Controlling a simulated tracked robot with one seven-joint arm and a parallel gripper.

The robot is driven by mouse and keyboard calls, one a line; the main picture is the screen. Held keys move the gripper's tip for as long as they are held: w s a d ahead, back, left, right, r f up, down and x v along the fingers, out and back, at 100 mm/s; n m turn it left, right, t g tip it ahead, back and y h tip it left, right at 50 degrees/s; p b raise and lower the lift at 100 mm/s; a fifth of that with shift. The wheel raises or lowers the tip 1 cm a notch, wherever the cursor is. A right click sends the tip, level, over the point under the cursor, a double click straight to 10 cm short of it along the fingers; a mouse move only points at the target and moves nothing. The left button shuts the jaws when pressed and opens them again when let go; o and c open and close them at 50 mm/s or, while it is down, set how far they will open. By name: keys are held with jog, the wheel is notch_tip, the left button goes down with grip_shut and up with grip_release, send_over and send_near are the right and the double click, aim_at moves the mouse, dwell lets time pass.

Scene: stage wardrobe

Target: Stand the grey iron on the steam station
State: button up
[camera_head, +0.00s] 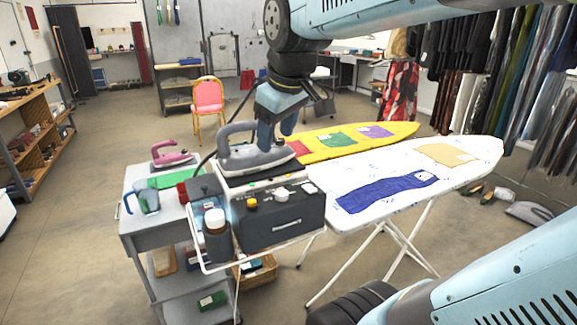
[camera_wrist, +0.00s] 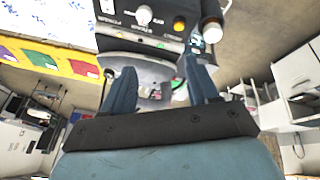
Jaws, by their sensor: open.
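The grey iron (camera_head: 250,157) appears to lie flat on top of the dark steam station (camera_head: 282,215), its handle upward. In the wrist view, the iron (camera_wrist: 140,68) lies below the panel of the steam station (camera_wrist: 160,18). My gripper (camera_head: 276,138) points down just behind the iron in the head view. In the wrist view, my gripper (camera_wrist: 159,68) has its fingers apart, with part of the iron showing between and beyond them. I cannot tell whether the fingers touch it. The iron's underside is hidden.
A bottle (camera_head: 215,232) sits in a wire holder beside the station. A white ironing board (camera_head: 400,170) and a yellow board (camera_head: 355,143) extend to the right.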

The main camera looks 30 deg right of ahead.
jog(key=s+f+m+t, duration=0.1)
jog(key=s+f+m, duration=0.3)
jog(key=s+m, duration=0.1)
jog(key=shift+s+f, duration=0.4)
jog(key=shift+s, duration=0.45)
jog(key=shift+c, duration=0.4)
dwell(0.8)
